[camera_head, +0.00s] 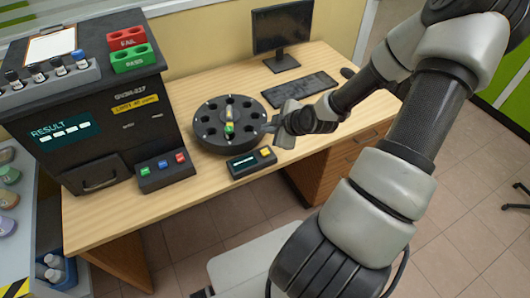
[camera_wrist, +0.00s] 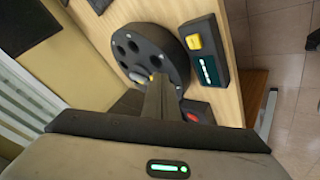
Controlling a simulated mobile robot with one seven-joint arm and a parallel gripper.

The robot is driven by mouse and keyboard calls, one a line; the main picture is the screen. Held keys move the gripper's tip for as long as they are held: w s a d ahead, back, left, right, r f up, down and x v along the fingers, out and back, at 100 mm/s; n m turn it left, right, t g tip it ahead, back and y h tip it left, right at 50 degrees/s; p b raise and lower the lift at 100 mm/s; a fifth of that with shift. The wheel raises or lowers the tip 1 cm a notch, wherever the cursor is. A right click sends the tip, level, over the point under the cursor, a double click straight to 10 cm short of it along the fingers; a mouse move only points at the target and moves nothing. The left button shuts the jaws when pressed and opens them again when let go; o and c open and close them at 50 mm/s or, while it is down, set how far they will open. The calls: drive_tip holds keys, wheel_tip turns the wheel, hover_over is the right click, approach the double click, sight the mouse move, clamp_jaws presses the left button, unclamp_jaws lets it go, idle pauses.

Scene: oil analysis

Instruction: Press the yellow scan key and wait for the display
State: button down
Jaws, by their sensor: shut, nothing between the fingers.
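The yellow scan key (camera_head: 265,151) is on a small dark box at the table's front, right of and nearer than the round black carousel (camera_head: 206,139). The box's display (camera_head: 243,162) is lit with a pale strip too small to read. In the wrist view the yellow key (camera_wrist: 193,41) and the display (camera_wrist: 207,69) are both uncovered, to the right of my fingers. My gripper (camera_head: 270,127) is shut and empty, by the carousel's right side behind the scan box. Its fingers (camera_wrist: 157,85) overlap the carousel in the wrist view. No contact with the key shows.
A black analyzer (camera_head: 95,120) with a RESULT screen stands at the left. A button box (camera_head: 163,172) with green, blue and red buttons sits in front. Red and green bins (camera_head: 133,60) are on top. A keyboard (camera_head: 299,90) and monitor (camera_head: 282,27) are behind.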

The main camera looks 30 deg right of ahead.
sight(268, 154)
wheel_tip(268, 154, down, 8)
drive_tip(key=b, duration=0.6)
idle(1.7)
drive_tip(key=shift+f+b, duration=0.4)
drive_tip(key=shift+b, duration=0.05)
drive_tip(key=shift+f+b, duration=0.5)
idle(0.5)
drive_tip(key=shift+r, duration=0.1)
drive_tip(key=shift+r+p, duration=0.8)
drive_tip(key=shift+r, duration=0.05)
wheel_tip(268, 154, up, 5)
drive_tip(key=p, duration=0.4)
